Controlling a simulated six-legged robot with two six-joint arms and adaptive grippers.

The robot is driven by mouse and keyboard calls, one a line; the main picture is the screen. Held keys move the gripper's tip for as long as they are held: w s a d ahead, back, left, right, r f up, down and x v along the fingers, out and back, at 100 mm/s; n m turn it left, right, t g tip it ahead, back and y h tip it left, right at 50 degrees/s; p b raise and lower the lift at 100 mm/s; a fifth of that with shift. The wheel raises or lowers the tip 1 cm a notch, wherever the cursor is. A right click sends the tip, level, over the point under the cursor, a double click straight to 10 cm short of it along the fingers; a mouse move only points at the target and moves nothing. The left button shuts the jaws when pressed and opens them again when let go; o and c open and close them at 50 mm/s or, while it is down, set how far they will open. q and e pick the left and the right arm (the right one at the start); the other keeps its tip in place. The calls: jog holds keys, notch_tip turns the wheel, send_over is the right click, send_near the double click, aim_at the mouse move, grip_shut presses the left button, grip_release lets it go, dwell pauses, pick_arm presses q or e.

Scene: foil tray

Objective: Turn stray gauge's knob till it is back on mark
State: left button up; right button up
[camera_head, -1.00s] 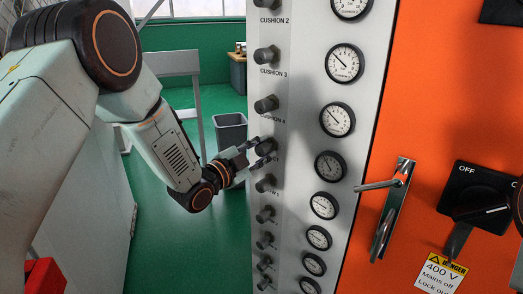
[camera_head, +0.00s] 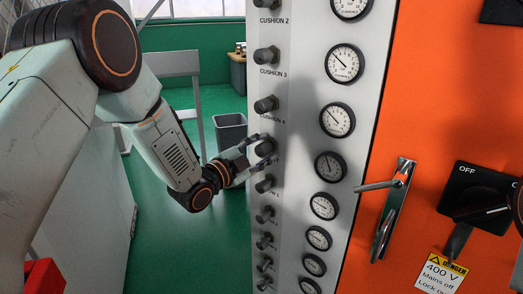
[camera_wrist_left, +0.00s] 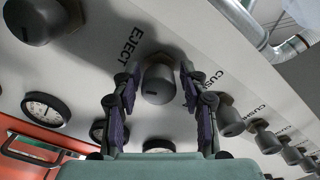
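A column of round gauges runs down the grey panel, with a column of dark knobs to its left. My left gripper (camera_head: 257,151) is at the knob below the CUSHION 4 label, the EJECT knob (camera_head: 264,148). In the left wrist view the EJECT knob (camera_wrist_left: 158,82) stands between the two fingers (camera_wrist_left: 158,92), with a narrow gap seeming to show on each side. The gauge beside this knob (camera_head: 330,165) has its needle tilted up and left. Its mark is too small to read. In the wrist view this gauge is partly behind a finger. My right gripper is not in view.
Neighbouring knobs sit close above (camera_head: 266,104) and below (camera_head: 265,184). A door handle (camera_head: 392,208) sticks out from the orange door, near a black OFF switch (camera_head: 485,200). A grey bin (camera_head: 230,131) stands on the green floor behind my arm.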

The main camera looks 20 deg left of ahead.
pick_arm(q)
jog(key=shift+o, duration=0.6)
jog(key=shift+s+a, duration=0.1)
jog(key=shift+s, duration=0.05)
jog(key=shift+s+a+f, duration=0.1)
jog(key=shift+s+a, duration=0.05)
jog(key=shift+s, duration=0.2)
jog(key=v, duration=1.1)
dwell(1.6)
